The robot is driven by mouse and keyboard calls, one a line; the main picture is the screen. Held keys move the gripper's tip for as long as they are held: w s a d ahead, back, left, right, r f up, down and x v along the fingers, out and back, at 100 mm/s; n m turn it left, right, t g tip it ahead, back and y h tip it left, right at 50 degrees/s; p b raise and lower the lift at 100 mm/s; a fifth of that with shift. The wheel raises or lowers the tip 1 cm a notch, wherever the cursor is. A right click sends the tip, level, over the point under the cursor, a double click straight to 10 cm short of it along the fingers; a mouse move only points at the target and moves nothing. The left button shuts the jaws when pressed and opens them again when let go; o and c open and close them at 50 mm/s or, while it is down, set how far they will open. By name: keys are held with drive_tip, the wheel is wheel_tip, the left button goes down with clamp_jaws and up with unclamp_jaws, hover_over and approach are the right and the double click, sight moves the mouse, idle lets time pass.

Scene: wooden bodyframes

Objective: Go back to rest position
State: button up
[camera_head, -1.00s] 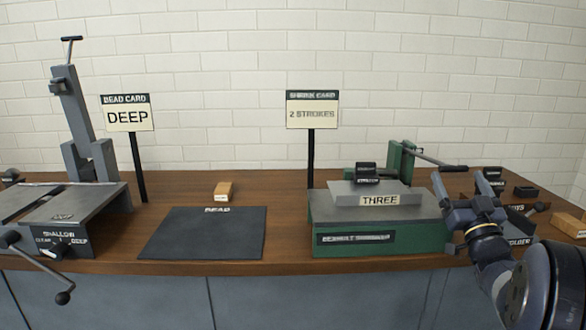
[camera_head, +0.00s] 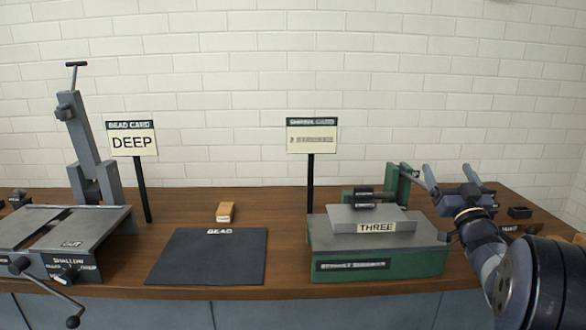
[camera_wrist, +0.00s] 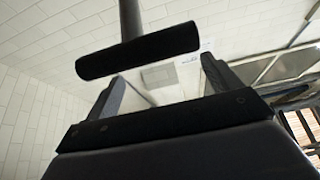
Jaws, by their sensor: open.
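My gripper (camera_head: 449,170) is at the right of the head view, raised in front of the brick wall beside the green machine. Its two fingers stand apart with nothing between them. In the wrist view the fingers of my gripper (camera_wrist: 165,90) point up toward the wall and ceiling. A dark handle bar (camera_wrist: 138,52) on a post shows just beyond them there; I cannot tell whether it touches.
The green machine (camera_head: 420,262) with a "THREE" plate (camera_head: 376,227) stands left of my arm. A dark mat (camera_head: 208,260), a wooden block (camera_head: 226,211) and a grey machine with a crank (camera_head: 50,262) are further left. Two card signs (camera_head: 132,141) (camera_head: 312,138) stand behind.

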drive_tip(key=w+r+g+p, duration=0.5)
drive_tip(key=r+p, duration=0.6)
drive_tip(key=p, duration=1.2)
drive_tip(key=shift+w+a+r, duration=0.15)
drive_tip(key=shift+w+r, duration=0.05)
drive_tip(key=shift+w, duration=0.8)
